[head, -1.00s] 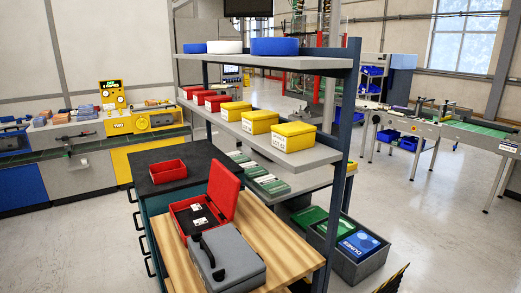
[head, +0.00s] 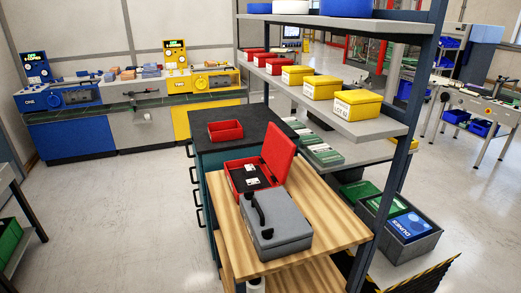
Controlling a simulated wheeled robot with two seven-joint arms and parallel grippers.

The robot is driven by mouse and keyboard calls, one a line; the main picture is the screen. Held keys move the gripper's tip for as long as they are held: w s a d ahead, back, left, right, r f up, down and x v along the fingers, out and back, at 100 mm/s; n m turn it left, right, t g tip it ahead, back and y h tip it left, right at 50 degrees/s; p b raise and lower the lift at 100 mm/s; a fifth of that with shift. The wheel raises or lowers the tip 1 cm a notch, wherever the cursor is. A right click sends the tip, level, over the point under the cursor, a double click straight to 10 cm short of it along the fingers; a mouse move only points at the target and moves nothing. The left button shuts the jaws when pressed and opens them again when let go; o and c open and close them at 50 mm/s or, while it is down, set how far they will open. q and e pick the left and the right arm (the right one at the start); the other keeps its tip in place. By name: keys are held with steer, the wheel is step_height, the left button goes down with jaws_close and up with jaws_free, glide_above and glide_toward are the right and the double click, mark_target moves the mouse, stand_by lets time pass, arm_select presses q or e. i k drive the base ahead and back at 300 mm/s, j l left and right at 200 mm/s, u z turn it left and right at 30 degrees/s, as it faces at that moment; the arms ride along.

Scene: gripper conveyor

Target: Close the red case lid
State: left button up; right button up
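The red case (head: 236,178) stands open on the wooden bench top (head: 325,217). Its red lid (head: 279,152) is raised and leans back to the right. Its dark inside holds small white cards (head: 250,170). A closed grey case (head: 277,222) with a black handle stands in front of the red case and hides part of its front. Neither of my grippers shows in the head view.
A shelf rack (head: 405,122) with yellow and red boxes stands right beside the bench. A dark-topped drawer cabinet (head: 262,133) with an open red bin (head: 225,131) adjoins behind. The floor (head: 120,210) to the left is clear.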

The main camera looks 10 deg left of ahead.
mark_target(278, 151)
steer(key=i+l+u, duration=0.1)
steer(key=l+u, duration=0.25)
steer(key=i+l+u, duration=0.1)
steer(key=l+u, duration=0.65)
